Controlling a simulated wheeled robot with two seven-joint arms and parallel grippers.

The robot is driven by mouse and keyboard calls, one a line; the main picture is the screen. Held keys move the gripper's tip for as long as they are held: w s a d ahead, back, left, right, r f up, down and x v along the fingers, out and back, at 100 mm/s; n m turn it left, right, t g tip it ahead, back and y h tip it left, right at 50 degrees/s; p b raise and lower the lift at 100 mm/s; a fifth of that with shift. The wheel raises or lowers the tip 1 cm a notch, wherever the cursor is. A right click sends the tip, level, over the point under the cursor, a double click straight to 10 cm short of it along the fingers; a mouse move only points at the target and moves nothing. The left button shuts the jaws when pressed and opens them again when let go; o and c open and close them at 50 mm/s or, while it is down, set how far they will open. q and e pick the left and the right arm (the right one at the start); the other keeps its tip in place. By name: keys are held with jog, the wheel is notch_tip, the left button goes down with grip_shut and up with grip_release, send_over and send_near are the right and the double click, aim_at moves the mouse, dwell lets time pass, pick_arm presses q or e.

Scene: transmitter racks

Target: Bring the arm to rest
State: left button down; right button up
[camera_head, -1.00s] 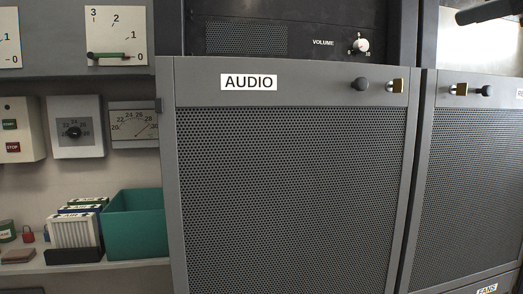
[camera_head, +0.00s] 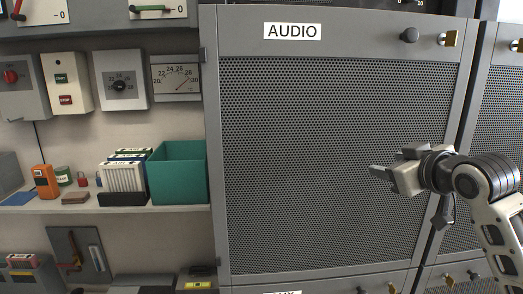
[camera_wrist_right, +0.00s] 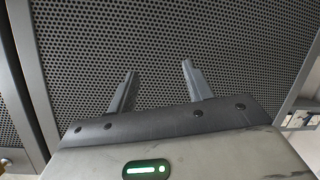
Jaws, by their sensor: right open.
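My right gripper (camera_head: 376,178) comes in from the right in the head view, in front of the perforated AUDIO panel (camera_head: 320,130). Its fingers point left. In the right wrist view the gripper (camera_wrist_right: 158,85) shows two fingers apart with nothing between them, and the perforated panel (camera_wrist_right: 90,45) lies behind them. I cannot tell the exact gap between the fingertips and the panel. My left gripper is in neither view.
At left, a shelf (camera_head: 60,222) holds a teal bin (camera_head: 180,175), white filters (camera_head: 122,176) and an orange device (camera_head: 44,181). Switch boxes hang above it.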

jog(key=s+a+f+g, duration=0.1)
jog(key=s+a+f, duration=0.15)
jog(key=f, duration=0.65)
jog(key=s+a+f+m+g, duration=0.1)
jog(key=s+a+f, duration=0.15)
jog(key=f, duration=0.55)
jog(key=s+a+f, duration=0.1)
jog(key=s+f, duration=0.2)
jog(key=f, duration=0.6)
jog(key=s+a+f+m+g, duration=0.1)
jog(key=s+a+f, duration=0.1)
jog(key=s+f, duration=0.5)
jog(key=s+a+f+m+g, duration=0.1)
jog(key=s+a+f, duration=0.2)
jog(key=s+f, duration=0.4)
jog(key=s, duration=0.6)
jog(key=shift+s+a+f, duration=0.15)
jog(key=shift+s+a, duration=0.2)
jog(key=shift+s, duration=0.05)
